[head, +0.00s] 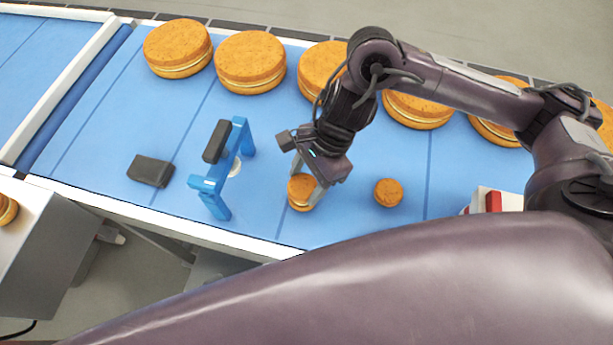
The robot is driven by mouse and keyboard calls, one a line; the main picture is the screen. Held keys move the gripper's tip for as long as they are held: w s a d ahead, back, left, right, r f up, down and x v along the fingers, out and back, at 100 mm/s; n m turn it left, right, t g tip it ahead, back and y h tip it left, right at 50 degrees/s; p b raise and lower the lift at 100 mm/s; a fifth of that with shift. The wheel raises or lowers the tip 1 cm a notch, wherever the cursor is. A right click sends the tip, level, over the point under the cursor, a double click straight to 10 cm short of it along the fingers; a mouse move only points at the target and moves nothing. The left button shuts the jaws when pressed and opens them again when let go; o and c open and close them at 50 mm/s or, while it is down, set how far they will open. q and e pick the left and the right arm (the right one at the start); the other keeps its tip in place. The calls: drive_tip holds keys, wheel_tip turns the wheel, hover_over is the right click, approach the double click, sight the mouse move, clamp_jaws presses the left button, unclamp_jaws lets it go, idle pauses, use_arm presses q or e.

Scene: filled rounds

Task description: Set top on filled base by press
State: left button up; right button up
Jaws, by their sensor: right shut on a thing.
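My right gripper (306,184) is shut on a small orange-brown round (299,196) low over the blue surface, near its front edge. I cannot tell whether that round touches the surface. Another small brown round (388,192) lies to the right of the gripper, apart from it. A blue press frame (240,136) with a dark pad on top stands to the left of the gripper. A pale disc (235,167) shows partly behind the frame; I cannot tell whether it is the filled base. My left gripper is out of view.
Several large filled rounds (250,62) line the back of the blue belt (110,125). A dark block (150,171) lies left of the press. A white and red object (492,201) stands at the right. The belt between press and back row is clear.

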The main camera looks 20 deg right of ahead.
drive_tip(key=shift+f+b, duration=0.8)
drive_tip(key=shift+b, duration=0.05)
idle(0.7)
drive_tip(key=o, duration=1.2)
drive_tip(key=shift+r, duration=0.1)
drive_tip(key=shift+r+p, duration=2.75)
drive_tip(key=shift+r, duration=0.75)
drive_tip(key=shift+s+f, duration=0.1)
